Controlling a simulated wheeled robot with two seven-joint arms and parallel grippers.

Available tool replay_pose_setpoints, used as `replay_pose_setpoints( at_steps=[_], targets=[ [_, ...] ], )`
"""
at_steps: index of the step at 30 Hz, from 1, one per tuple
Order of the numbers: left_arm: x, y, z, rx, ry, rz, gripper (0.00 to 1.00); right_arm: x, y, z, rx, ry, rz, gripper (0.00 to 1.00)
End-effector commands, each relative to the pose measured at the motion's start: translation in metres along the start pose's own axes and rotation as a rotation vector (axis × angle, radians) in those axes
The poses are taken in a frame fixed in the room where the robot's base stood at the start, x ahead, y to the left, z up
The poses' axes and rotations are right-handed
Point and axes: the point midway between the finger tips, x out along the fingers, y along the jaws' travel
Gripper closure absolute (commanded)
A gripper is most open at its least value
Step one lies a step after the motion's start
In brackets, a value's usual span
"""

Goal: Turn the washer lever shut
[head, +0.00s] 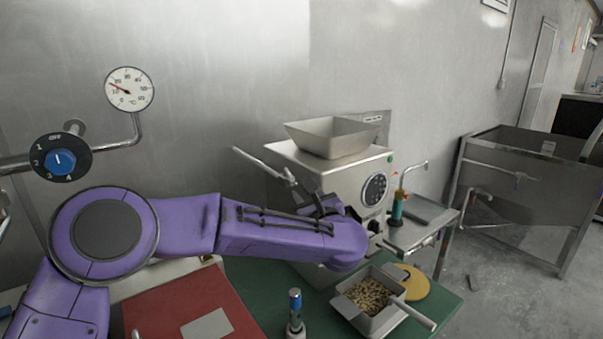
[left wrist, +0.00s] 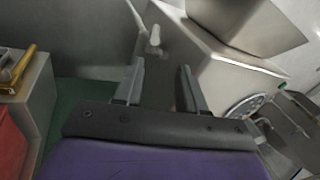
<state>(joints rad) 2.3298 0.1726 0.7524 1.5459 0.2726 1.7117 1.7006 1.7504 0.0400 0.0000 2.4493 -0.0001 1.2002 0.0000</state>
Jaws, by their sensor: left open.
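A metal lever (head: 262,165) sticks out from the left side of the steel machine (head: 345,175). In the left wrist view the lever's pale rounded end (left wrist: 155,40) shows just ahead of my fingers. My left gripper (head: 303,191) is at the machine's left side, close to the lever. In the left wrist view its two fingers (left wrist: 160,72) are apart with nothing between them. Whether a finger touches the lever I cannot tell. My purple forearm hides part of the machine's lower front. My right gripper is not in view.
A hopper (head: 330,136) tops the machine, with a dial (head: 375,189) on its front. A bean-filled tray (head: 353,318) and a blue-topped tool (head: 295,310) stand on the green table (head: 265,285). A red box (head: 190,300) is at left. A sink (head: 520,190) stands at right.

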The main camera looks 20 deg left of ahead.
Motion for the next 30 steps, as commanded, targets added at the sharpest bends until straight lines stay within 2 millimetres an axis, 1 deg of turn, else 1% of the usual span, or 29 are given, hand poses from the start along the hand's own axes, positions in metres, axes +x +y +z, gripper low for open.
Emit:
replay_pose_setpoints(
  at_steps=[2, 5, 8, 9, 12, 15, 19, 26, 27, 29, 30],
  targets=[
    [0.004, 0.002, 0.007, -0.008, -0.004, 0.002, 0.6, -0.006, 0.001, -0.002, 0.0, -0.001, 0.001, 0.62],
    [0.019, 0.004, 0.011, -0.007, -0.007, 0.002, 0.6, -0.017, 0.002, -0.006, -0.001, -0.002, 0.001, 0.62],
    [0.044, 0.002, 0.012, -0.006, -0.006, 0.001, 0.6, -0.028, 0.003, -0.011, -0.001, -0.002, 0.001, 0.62],
    [0.055, 0.001, 0.01, -0.005, -0.004, 0.001, 0.6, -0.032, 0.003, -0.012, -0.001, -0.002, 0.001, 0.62],
    [0.08, -0.001, 0.004, 0.0, 0.0, 0.001, 0.6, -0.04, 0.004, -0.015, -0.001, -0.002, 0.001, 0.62],
    [0.097, -0.002, 0.0, 0.003, 0.003, 0.001, 0.6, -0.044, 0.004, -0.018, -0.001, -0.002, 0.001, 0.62],
    [0.107, -0.002, -0.004, 0.005, 0.004, 0.001, 0.6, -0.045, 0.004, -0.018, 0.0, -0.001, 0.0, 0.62],
    [0.108, -0.002, -0.004, 0.005, 0.004, -0.001, 0.6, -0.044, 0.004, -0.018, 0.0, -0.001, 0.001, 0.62],
    [0.108, -0.002, -0.004, 0.004, 0.004, 0.0, 0.73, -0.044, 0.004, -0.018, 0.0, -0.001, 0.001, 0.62],
    [0.108, -0.002, -0.004, 0.004, 0.004, 0.0, 0.92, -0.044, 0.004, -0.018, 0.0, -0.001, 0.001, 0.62],
    [0.108, -0.002, -0.004, 0.004, 0.004, 0.0, 1.0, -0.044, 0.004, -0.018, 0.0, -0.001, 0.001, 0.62]
  ],
)
